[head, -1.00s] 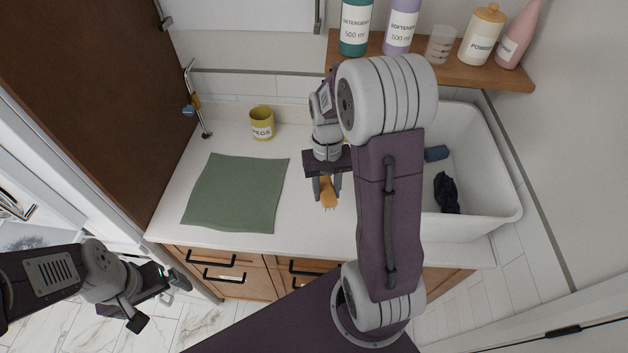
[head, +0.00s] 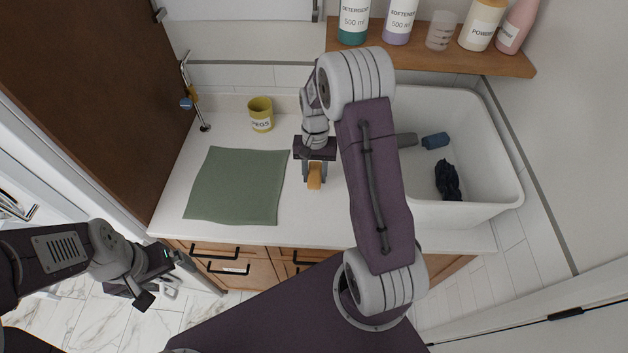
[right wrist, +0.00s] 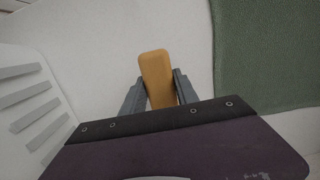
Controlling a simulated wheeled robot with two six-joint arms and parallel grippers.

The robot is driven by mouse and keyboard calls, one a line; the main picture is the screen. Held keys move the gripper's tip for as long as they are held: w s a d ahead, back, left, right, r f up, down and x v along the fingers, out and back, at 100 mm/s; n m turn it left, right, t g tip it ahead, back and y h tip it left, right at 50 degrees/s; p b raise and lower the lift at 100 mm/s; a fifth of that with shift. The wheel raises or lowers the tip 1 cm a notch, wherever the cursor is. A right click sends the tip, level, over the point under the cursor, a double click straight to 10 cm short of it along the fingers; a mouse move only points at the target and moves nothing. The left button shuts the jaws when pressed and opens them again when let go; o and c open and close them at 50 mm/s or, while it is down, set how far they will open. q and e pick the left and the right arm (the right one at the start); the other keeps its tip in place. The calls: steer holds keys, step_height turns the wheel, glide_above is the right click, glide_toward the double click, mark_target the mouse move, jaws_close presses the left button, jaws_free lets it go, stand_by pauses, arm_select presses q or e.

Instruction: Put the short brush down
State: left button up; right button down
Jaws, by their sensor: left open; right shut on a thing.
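The short brush (head: 314,181) shows as a small orange-tan block at the tip of my right gripper (head: 313,172). My right gripper is shut on it, over the white counter between the green cloth and the white basin. In the right wrist view the brush (right wrist: 156,72) sits between the two grey fingers (right wrist: 160,92). I cannot tell whether the brush touches the counter. My left gripper (head: 162,288) is open and empty at the lower left, over the floor in front of the cabinet.
A green cloth (head: 238,187) lies on the counter (head: 290,225) to the left. A yellow pegs cup (head: 261,115) stands behind it. The white basin (head: 480,215) at right holds dark blue items (head: 448,180). A wooden shelf (head: 500,65) carries bottles.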

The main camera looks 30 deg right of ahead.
mark_target(314, 182)
steer(key=shift+w+f+p, duration=0.2)
steer(key=shift+f+p, duration=0.1)
steer(key=shift+f, duration=1.85)
steer(key=shift+s+a, duration=0.1)
steer(key=shift+f, duration=0.15)
steer(key=c, duration=0.9)
jaws_free()
